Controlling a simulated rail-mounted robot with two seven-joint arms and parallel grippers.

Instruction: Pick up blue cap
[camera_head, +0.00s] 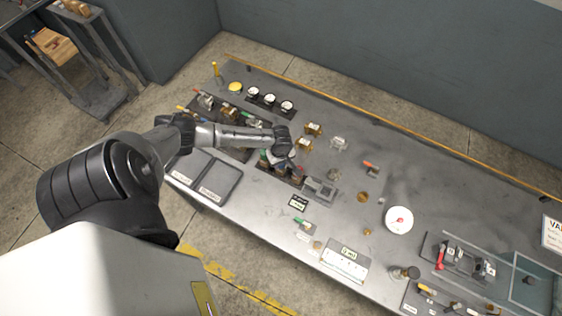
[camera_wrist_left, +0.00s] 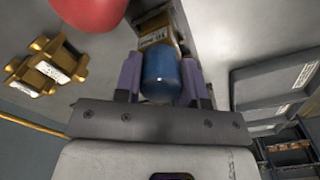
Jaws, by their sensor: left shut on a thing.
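The blue cap (camera_wrist_left: 161,75) shows in the left wrist view as a rounded blue piece between the two purple-grey fingers of my left gripper (camera_wrist_left: 161,85). The fingers are shut on its sides. A brass part with a white label (camera_wrist_left: 157,38) is right behind the cap; I cannot tell whether they touch. In the head view my left gripper (camera_head: 283,160) is low over a dark rack (camera_head: 267,169) near the middle of the bench, and it hides the cap. My right gripper is not in view.
A red rounded thing (camera_wrist_left: 90,10) is close beside the gripper in the wrist view. Brass fittings (camera_head: 313,129) lie behind the gripper. A grey block (camera_head: 320,189) is just to its right.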

